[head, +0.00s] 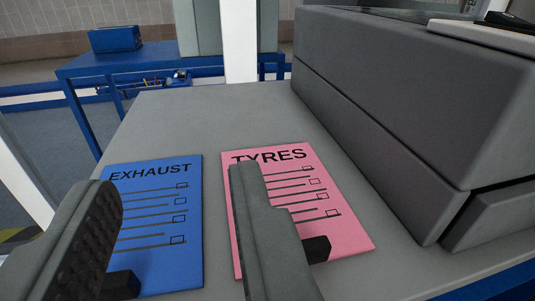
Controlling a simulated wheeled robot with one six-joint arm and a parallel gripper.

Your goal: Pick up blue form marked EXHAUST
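The blue form (165,222) marked EXHAUST lies flat on the grey tabletop (200,120) at the lower left. It has several lines with check boxes, and its lower left part is hidden behind my gripper's left finger. A pink form (322,195) marked TYRES lies just to its right, with a small gap between them. My gripper (175,185) is open, with a wide gap between its fingers. The left finger is in front of the blue form's left edge and the right finger in front of the pink form. Nothing is held between them.
A large dark grey box-like unit (410,105) stands on the right of the tabletop. Behind is a blue workbench (100,68) with a blue box (115,38) and a grey cabinet (200,25). A white post (238,40) rises behind the table. The tabletop beyond the forms is clear.

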